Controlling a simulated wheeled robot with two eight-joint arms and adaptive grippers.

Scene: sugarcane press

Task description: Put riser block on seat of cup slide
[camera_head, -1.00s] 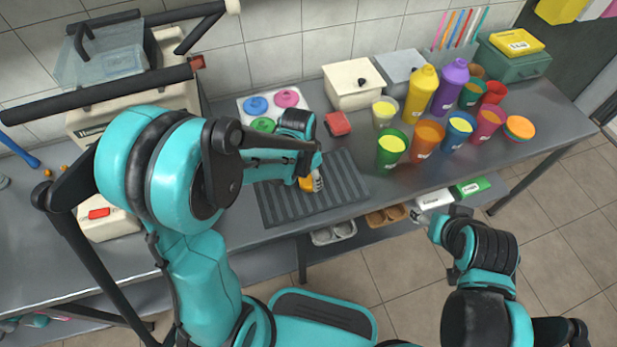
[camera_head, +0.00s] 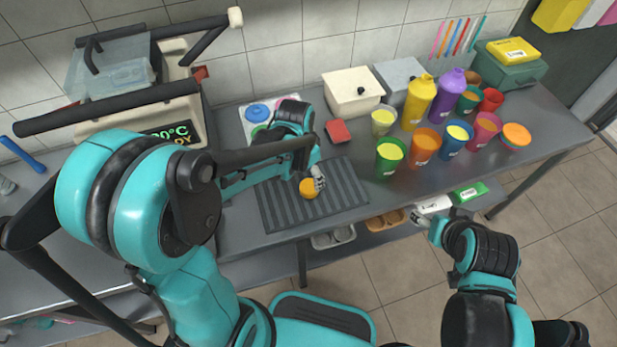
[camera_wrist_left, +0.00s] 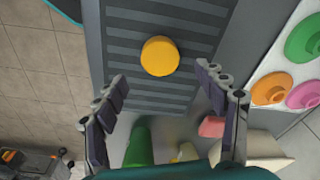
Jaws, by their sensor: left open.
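A round yellow-orange piece (camera_head: 309,188), probably the riser block, rests on the dark ribbed plate (camera_head: 345,190), perhaps the cup slide; I cannot tell its seat apart. In the left wrist view the yellow piece (camera_wrist_left: 160,56) lies on the ribs, beyond my fingertips and apart from them. My left gripper (camera_head: 318,178) is open and empty, just beside and above the piece; its spread fingers also show in the left wrist view (camera_wrist_left: 162,85). My right gripper (camera_head: 432,228) is in front of the table's edge, and its fingers are too small to read.
A red block (camera_head: 337,131) lies behind the plate. A green cup (camera_head: 389,157) and several coloured cups and bottles stand to the right. A cream box (camera_head: 353,92) is at the back. A tray with coloured lids (camera_head: 257,112) is at the back left.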

